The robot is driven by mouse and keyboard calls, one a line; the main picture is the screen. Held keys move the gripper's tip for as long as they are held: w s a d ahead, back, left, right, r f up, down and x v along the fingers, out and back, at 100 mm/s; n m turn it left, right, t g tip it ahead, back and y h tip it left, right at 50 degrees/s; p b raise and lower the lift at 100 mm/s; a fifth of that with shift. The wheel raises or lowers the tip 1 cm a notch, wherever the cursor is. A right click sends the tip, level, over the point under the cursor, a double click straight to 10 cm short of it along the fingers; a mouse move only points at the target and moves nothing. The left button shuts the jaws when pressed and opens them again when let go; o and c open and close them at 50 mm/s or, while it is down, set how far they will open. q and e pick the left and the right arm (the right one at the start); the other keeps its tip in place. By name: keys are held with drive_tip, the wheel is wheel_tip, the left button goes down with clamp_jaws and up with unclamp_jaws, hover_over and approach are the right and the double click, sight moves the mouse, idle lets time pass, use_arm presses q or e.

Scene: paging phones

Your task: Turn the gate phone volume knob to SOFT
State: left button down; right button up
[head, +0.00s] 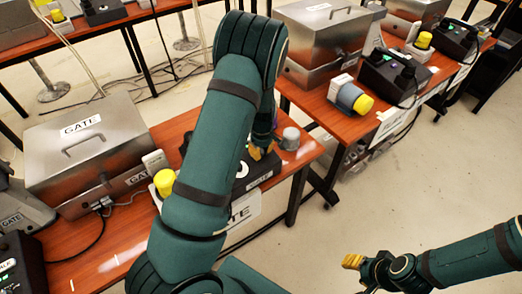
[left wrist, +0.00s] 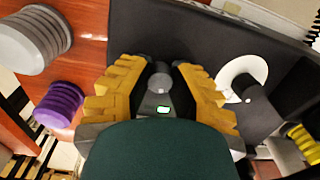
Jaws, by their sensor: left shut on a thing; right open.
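The black gate phone box (head: 262,184) sits on the near wooden table, partly hidden behind my left arm. My left gripper (head: 262,150) is over its far right part. In the left wrist view, the yellow fingers of my left gripper (left wrist: 161,78) are shut on a small grey knob (left wrist: 160,80) on the black panel. Another dark knob with a white dial (left wrist: 258,67) is right of the fingers. SOFT markings cannot be read. My right gripper (head: 353,262) is open and empty, low at right, away from the tables.
A grey cylinder (head: 291,138) stands beside the gripper near the table's right end. A steel GATE box (head: 85,150) and a yellow-capped cylinder (head: 165,182) are to the left. A second table (head: 350,118) with similar devices stands behind. The floor at right is clear.

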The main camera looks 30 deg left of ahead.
sight(263, 151)
use_arm(q)
drive_tip(key=shift+s+d+f, duration=0.1)
drive_tip(key=shift+d, duration=0.1)
drive_tip(key=c, duration=0.8)
unclamp_jaws()
drive_tip(key=shift+a, duration=0.1)
drive_tip(key=shift+r, duration=0.3)
wheel_tip(263, 151, up, 12)
drive_tip(key=shift+d+f, duration=0.2)
drive_tip(key=shift+f, duration=0.05)
